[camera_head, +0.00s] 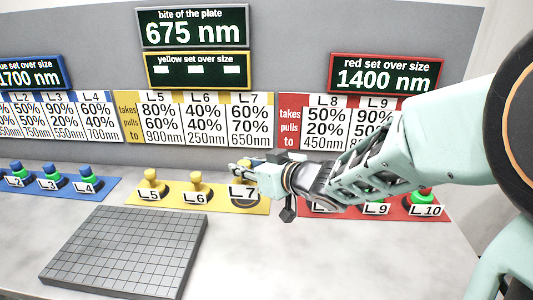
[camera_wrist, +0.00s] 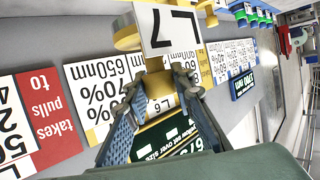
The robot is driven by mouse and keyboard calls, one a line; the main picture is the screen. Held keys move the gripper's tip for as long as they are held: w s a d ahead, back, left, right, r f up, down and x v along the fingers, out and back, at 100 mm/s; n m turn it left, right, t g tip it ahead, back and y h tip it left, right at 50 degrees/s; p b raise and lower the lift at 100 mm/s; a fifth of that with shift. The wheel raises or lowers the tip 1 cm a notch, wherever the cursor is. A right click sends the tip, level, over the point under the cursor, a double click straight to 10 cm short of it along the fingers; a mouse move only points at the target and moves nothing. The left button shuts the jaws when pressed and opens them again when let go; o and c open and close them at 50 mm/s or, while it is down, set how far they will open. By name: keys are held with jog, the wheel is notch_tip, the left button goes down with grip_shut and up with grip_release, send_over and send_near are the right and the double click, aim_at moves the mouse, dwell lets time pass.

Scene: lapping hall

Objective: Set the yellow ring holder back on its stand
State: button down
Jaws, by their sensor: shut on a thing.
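The yellow ring holder labelled L7 (camera_head: 242,191) is at the right end of the yellow mat (camera_head: 216,203). My gripper (camera_head: 246,170) is shut on its upper part, seen from the side. In the wrist view, the fingers (camera_wrist: 160,97) close on the holder's yellow knob (camera_wrist: 157,82), with the white L7 label (camera_wrist: 168,28) beyond. A dark ring-shaped stand (camera_head: 246,203) shows on the mat just below the label. The label and fingers hide much of the holder, and I cannot tell whether it touches the stand.
Yellow holders L5 (camera_head: 151,185) and L6 (camera_head: 196,187) stand left on the same mat. Red-mat holders, including L10 (camera_head: 425,202), stand at right, partly behind my arm. Blue-mat holders, including L4 (camera_head: 84,181), are at left. A grey gridded plate (camera_head: 125,250) lies in front. The yellow display (camera_head: 198,70) shows blank blocks.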

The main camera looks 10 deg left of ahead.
jog(key=shift+w+a+f+b, duration=0.4)
jog(key=shift+w+f+b, duration=0.35)
jog(key=shift+w+f, duration=0.95)
jog(key=shift+w+a+f+b, duration=0.45)
jog(key=shift+w+f+b, duration=0.25)
jog(key=shift+w+f, duration=1)
jog(key=shift+w+a+f+b, duration=0.4)
jog(key=shift+w+f+b, duration=0.35)
jog(key=shift+w+f, duration=0.95)
jog(key=shift+s+f, duration=0.4)
jog(key=shift+f, duration=0.05)
jog(key=shift+f, duration=0.15)
jog(key=c, duration=1.7)
grip_release()
jog(key=shift+o, duration=0.2)
